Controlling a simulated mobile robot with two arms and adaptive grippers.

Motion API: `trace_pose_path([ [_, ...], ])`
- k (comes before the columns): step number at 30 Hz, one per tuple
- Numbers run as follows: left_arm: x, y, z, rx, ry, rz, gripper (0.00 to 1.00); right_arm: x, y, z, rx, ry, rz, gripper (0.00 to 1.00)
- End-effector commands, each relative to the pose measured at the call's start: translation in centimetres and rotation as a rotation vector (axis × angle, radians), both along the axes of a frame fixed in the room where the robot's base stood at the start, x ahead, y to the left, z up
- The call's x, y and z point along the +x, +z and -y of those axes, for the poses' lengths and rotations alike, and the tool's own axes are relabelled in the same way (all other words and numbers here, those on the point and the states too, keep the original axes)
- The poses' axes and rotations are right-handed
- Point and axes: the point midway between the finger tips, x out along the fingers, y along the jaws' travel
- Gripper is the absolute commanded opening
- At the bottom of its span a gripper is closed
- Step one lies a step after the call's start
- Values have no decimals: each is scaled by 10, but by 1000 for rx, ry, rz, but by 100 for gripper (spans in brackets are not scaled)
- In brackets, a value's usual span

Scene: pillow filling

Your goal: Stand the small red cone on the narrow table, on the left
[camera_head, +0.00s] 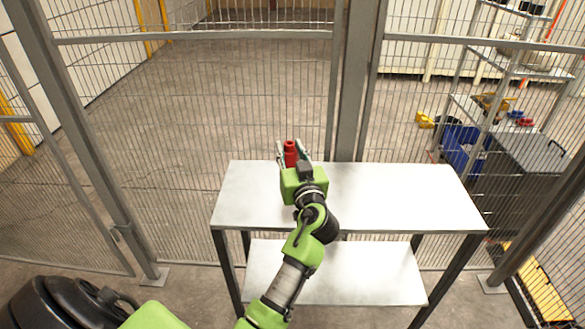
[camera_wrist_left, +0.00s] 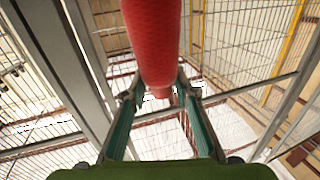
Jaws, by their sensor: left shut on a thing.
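The small red cone (camera_head: 290,152) is held in my left gripper (camera_head: 293,152), over the back edge of the narrow table (camera_head: 390,195), left of its middle. The table has a pale grey top and a lower shelf. In the left wrist view the cone (camera_wrist_left: 155,40) runs from the top edge down between the two green fingers of the gripper (camera_wrist_left: 160,95). My left gripper is shut on the cone. I cannot tell whether the cone's base touches the tabletop. My right gripper is not in view.
A wire mesh fence (camera_head: 200,130) with grey posts stands right behind the table. Beyond it at the right are a blue bin (camera_head: 462,148) and shelving with yellow and red items. The tabletop is bare on both sides of my left arm.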

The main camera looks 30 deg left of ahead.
Motion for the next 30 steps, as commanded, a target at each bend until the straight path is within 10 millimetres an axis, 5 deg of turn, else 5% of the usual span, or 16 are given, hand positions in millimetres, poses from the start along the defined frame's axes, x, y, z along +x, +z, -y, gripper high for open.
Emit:
trace_pose_path([
  [9,9,-38,1,2,-2,-2,3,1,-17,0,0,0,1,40],
  [21,8,-43,1,0,-2,0,3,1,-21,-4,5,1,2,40],
  [22,8,-43,1,-1,-1,-1,29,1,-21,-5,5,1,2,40],
  [24,8,-42,1,0,-2,-1,44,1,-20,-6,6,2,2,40],
  [30,8,-42,1,0,-1,-1,44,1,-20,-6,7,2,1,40],
])
